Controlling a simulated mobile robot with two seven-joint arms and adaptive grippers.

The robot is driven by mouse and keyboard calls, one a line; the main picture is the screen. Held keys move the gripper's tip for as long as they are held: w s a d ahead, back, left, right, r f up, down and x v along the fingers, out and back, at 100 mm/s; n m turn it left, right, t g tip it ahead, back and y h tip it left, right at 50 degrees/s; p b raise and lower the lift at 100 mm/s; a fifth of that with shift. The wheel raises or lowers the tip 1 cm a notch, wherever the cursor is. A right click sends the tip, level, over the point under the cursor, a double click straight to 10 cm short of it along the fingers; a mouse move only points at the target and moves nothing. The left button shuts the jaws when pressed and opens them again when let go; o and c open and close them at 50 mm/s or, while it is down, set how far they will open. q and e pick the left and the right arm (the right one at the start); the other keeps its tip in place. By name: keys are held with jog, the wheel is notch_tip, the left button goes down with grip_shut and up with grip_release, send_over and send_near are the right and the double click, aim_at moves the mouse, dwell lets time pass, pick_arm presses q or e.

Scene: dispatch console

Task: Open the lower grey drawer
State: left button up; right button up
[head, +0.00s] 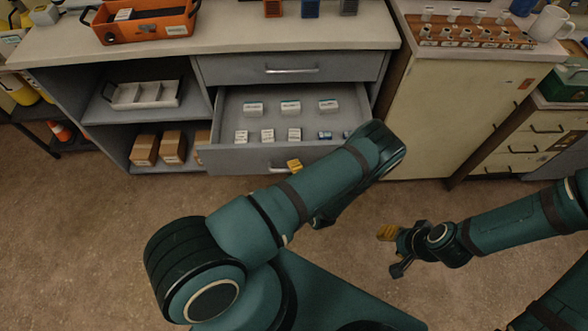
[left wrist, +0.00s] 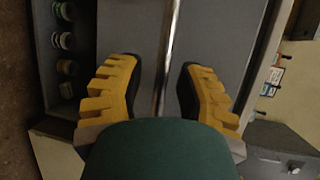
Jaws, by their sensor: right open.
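The lower grey drawer (head: 232,160) is pulled out of the cabinet, and its inside shows from above. Its metal bar handle (head: 279,168) is on the front, partly covered by my left gripper (head: 295,166). In the left wrist view, my left gripper (left wrist: 160,92) is open. Its two yellow fingers stand on either side of the bar handle (left wrist: 170,40), with a visible gap on both sides. My left forearm hides the drawer's right front corner. My right gripper (head: 393,250) is open and empty over the floor, to the right of the drawer and away from it.
White boxes (head: 290,106) and small bottles (head: 325,135) lie in the drawer. The upper drawer (head: 350,68) above is shut. Open shelves at the left hold a white tray (head: 142,95) and brown cartons (head: 173,147). A cream cabinet (head: 450,110) stands at the right. The floor in front is clear.

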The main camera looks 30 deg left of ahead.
pick_arm(q)
jog(key=shift+d, duration=0.1)
jog(key=v, duration=1.1)
jog(key=shift+s+d+r, duration=0.15)
jog(key=shift+s+d, duration=0.1)
jog(key=shift+s, duration=0.1)
